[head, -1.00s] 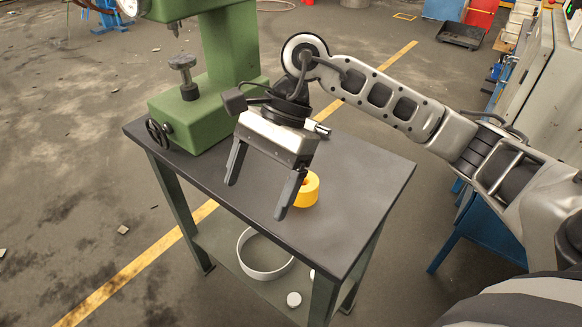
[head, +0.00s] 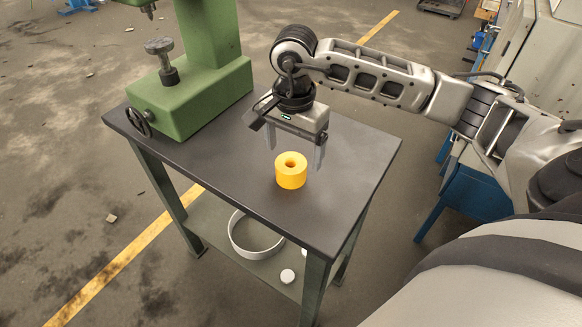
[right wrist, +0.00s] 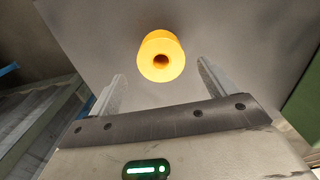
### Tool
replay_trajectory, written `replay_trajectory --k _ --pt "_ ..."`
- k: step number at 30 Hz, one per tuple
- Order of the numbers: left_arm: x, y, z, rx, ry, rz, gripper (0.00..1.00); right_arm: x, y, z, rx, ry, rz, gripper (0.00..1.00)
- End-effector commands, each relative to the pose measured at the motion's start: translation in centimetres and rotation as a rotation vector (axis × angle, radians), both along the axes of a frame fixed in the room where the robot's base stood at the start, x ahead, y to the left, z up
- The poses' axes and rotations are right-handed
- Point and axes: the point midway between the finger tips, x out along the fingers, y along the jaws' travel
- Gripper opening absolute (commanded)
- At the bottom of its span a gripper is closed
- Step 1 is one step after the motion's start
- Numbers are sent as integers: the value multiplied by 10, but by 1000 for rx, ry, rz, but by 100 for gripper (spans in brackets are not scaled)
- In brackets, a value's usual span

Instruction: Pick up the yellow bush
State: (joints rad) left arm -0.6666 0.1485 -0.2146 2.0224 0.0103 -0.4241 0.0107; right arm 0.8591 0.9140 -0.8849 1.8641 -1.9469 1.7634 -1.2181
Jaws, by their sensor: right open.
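The yellow bush (head: 291,172) is a short ring with a hole in its top, standing upright on the dark table top (head: 235,206). In the right wrist view the bush (right wrist: 161,57) lies ahead of the fingertips, centred a little above the gap between them. My right gripper (head: 294,160) is open and empty, its fingers pointing down just behind the bush in the head view. No contact with the bush shows. My left gripper is not in view.
A green drill press (head: 207,75) stands on the table's back left, with a handwheel (head: 139,122) at its side. The table's front is clear.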

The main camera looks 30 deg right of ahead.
Motion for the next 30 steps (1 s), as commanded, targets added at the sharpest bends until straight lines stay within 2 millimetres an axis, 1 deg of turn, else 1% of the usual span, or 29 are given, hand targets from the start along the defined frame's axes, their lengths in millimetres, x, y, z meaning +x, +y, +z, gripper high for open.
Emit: replay_trajectory --k 2,6,10,13,19,20,21,23,24,27,30 --pt "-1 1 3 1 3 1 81 -1 2 -7 1 5 1 84" --pt "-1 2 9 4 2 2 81 -1 6 -28 1 7 2 84" --pt "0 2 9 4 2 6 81 0 6 -45 2 4 0 84" --pt "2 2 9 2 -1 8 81 0 6 -51 1 3 1 84" --pt "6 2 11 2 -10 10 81 0 6 -51 1 0 1 84" --pt "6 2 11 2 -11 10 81 0 6 -51 1 0 1 78" --pt "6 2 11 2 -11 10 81 0 6 -51 1 0 1 67" --pt "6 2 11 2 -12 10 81 0 6 -51 2 1 1 50" --pt "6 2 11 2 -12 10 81 0 6 -51 2 1 1 39" --pt "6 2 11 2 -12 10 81 1 6 -49 2 -2 1 15" --pt "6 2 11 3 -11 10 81 1 6 -49 2 -2 1 14"
